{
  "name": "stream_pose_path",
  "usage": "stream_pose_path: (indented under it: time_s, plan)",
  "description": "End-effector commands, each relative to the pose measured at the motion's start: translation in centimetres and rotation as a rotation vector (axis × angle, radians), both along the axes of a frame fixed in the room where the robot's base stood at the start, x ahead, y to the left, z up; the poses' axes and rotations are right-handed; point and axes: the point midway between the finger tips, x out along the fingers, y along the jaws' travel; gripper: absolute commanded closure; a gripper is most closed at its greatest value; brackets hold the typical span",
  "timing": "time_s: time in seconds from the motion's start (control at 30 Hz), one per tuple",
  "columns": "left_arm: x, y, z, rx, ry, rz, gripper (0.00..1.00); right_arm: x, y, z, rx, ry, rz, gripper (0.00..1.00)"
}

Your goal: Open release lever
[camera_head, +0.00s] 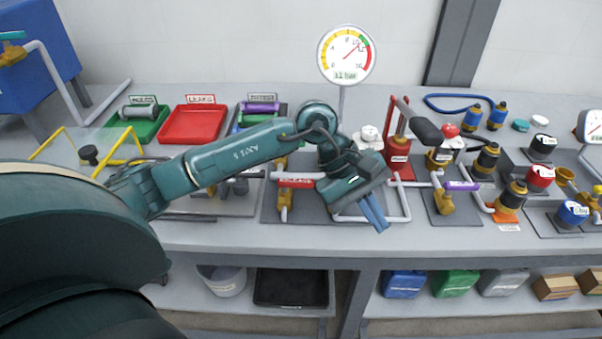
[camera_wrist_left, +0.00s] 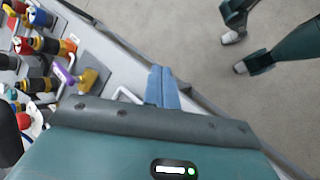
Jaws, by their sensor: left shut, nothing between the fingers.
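My left gripper (camera_head: 376,218) is shut with nothing between its blue fingers. It hangs near the front edge of the bench, fingers pointing down and forward. The shut fingers also show in the left wrist view (camera_wrist_left: 162,88). A red labelled lever handle (camera_head: 296,182) sits on a brass valve on a grey plate, left of the gripper and apart from it. A purple labelled handle (camera_head: 462,186) sits on another brass valve to the right; it also shows in the left wrist view (camera_wrist_left: 65,72). I cannot read which label names the release lever. My right gripper is not seen.
A round gauge (camera_head: 346,54) stands behind the arm. A red hand pump (camera_head: 398,145) with a black grip stands just behind and right of the gripper. Red tray (camera_head: 192,123) and green tray (camera_head: 145,127) lie back left. White pipes run close around the gripper.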

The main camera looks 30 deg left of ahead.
Motion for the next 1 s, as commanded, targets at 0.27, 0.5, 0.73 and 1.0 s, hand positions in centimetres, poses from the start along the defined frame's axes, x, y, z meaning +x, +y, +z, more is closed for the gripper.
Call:
stream_pose_path:
  time_s: [0.27,0.5,0.73,1.0]
  plan:
    - [6.0,16.5,4.9,0.783,-0.323,-0.174,1.0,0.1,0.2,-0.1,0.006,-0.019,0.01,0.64]
    - [6.3,19.3,6.6,0.911,-0.331,-0.189,1.0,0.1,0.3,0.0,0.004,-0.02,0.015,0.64]
    - [6.3,19.2,6.5,0.905,-0.331,-0.188,1.0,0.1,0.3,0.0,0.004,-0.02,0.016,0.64]
    - [7.0,19.6,3.7,0.903,-0.325,-0.189,1.0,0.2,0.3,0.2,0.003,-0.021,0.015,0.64]
